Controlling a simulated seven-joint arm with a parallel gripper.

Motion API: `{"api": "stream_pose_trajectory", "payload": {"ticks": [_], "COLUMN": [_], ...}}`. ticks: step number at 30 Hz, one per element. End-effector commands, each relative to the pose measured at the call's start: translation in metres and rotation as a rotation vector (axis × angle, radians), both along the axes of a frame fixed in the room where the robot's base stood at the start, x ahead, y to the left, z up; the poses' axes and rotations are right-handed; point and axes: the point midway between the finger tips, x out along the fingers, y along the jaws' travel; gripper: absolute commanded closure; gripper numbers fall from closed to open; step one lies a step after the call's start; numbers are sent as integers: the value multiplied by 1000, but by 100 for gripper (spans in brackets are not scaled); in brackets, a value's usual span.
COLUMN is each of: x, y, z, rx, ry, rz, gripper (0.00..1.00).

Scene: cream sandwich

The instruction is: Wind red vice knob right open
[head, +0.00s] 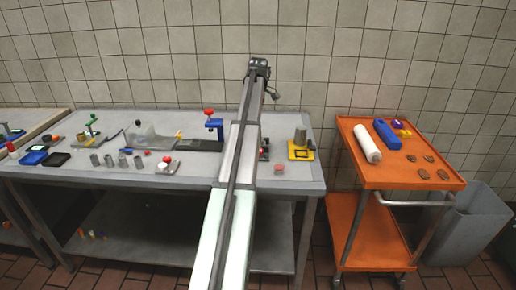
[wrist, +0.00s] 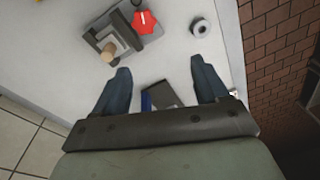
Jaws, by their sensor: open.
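The red knob (wrist: 146,21) is faceted with a white mark, and shows at the top of the wrist view. It sits on the end of a small grey vice (wrist: 106,33). A light wooden cylinder (wrist: 109,52) stands at the vice. In the head view my arm hides most of the vice; a dark part (head: 264,154) shows just right of the arm. My gripper (wrist: 160,67) is open and empty, its dark blue fingers apart above the bench. The knob lies beyond the fingertips, not between them. In the head view my gripper (head: 260,66) is high above the bench's back.
A blue stand with a red top (head: 213,125) is left of my arm. A yellow fixture (head: 301,152) is to the right. A small ring-shaped part (wrist: 200,27) lies near the knob. Small parts crowd the bench's left half. An orange cart (head: 405,178) stands to the right.

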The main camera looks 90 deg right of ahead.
Motion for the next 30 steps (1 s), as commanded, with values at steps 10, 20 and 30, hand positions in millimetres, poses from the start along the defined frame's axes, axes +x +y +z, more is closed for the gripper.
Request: {"api": "stream_pose_trajectory", "payload": {"ticks": [10,20,30], "x": [-15,-19,-19], "y": [-3,-7,-6], "z": [-2,-2,-8], "rx": [13,19,30], "ry": [93,110,109], "rz": [-666,-1204,-1371], "gripper": [27,27,27]}}
